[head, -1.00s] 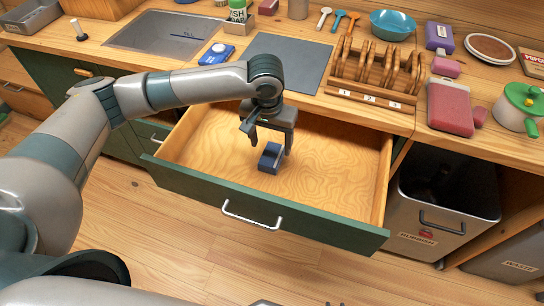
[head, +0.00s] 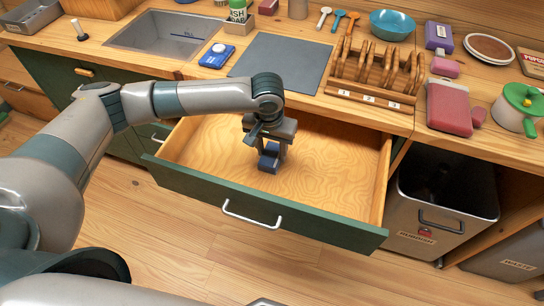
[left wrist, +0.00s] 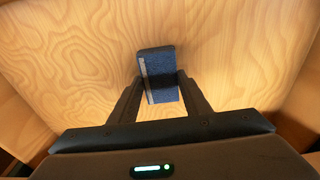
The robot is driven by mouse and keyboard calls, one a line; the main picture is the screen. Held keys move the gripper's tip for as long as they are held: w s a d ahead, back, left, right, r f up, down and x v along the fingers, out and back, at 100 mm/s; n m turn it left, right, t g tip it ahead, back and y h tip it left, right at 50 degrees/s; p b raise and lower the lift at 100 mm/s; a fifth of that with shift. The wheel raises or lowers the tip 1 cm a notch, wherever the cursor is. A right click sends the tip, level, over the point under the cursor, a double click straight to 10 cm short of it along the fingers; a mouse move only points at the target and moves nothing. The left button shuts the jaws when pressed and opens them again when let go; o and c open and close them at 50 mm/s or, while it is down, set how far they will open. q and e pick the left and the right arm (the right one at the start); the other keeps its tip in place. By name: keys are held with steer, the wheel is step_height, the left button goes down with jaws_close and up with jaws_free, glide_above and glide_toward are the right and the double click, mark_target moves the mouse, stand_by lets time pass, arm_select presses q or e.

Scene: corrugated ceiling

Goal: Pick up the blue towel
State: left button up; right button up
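The blue towel (head: 267,165) is a small dark blue folded block lying on the wooden floor of the open drawer (head: 325,165). In the left wrist view the towel (left wrist: 157,66) shows a woven face and a pale stripe along its left edge. My left gripper (head: 270,150) points down into the drawer right over the towel and hides part of it. In the left wrist view its fingers (left wrist: 160,88) are apart, one on each side of the towel's near part. I cannot tell whether they touch it. My right gripper is not in view.
The drawer's green front (head: 255,205) and wooden side walls surround the towel. A grey rubbish bin (head: 430,225) stands right of the drawer.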

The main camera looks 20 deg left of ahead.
mark_target(272, 154)
arm_select(q)
steer(key=c, duration=0.4)
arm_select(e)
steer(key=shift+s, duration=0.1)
arm_select(q)
steer(key=shift+r, duration=0.1)
